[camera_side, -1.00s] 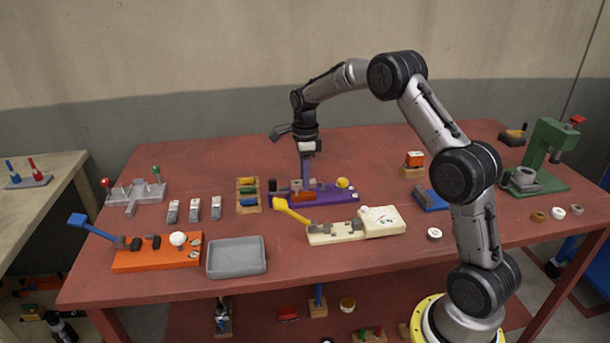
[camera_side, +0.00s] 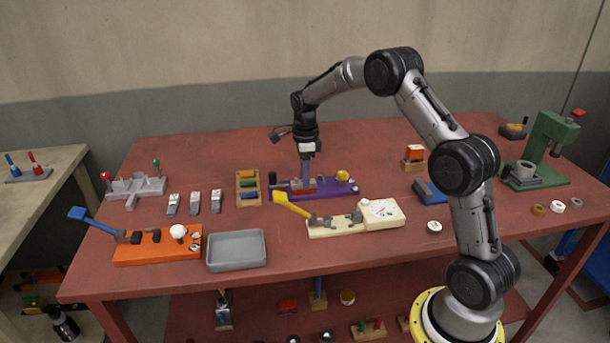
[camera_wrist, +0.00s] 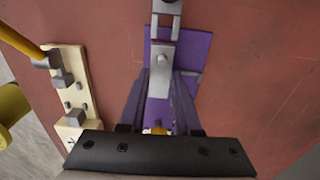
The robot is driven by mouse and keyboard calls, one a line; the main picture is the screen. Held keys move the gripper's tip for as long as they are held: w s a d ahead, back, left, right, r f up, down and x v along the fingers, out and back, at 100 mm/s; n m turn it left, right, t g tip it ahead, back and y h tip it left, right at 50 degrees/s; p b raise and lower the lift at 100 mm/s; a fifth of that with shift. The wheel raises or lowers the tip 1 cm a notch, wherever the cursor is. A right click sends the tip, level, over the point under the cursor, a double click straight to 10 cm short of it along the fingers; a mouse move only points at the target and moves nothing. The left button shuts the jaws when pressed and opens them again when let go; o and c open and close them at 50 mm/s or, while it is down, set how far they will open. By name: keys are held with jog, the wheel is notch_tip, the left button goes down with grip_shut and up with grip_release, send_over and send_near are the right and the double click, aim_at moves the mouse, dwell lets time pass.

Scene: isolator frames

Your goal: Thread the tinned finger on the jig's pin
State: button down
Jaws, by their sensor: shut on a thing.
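The purple jig (camera_side: 330,192) lies in mid-table, with a yellow knob (camera_side: 342,176) at its right end and a black knob (camera_side: 272,178) at its left. My gripper (camera_side: 306,186) points straight down at the jig's left part. In the wrist view, my gripper (camera_wrist: 160,82) is shut on a light grey tinned finger (camera_wrist: 159,72), held over the purple jig (camera_wrist: 195,48). A small round spot shows on the finger's upper face; I cannot tell whether it is the pin or a hole. The pin is not clearly visible in the side view.
A cream frame (camera_side: 335,229) with a yellow lever stands just in front of the jig. Three more light fingers (camera_side: 195,203) lie left, near a wooden rack (camera_side: 240,202). A grey tray (camera_side: 236,265) and an orange frame (camera_side: 150,255) stand at front left.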

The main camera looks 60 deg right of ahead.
jog(key=c, duration=0.5)
grip_release()
jog(key=shift+f, duration=0.1)
notch_tip(320, 180, up, 14)
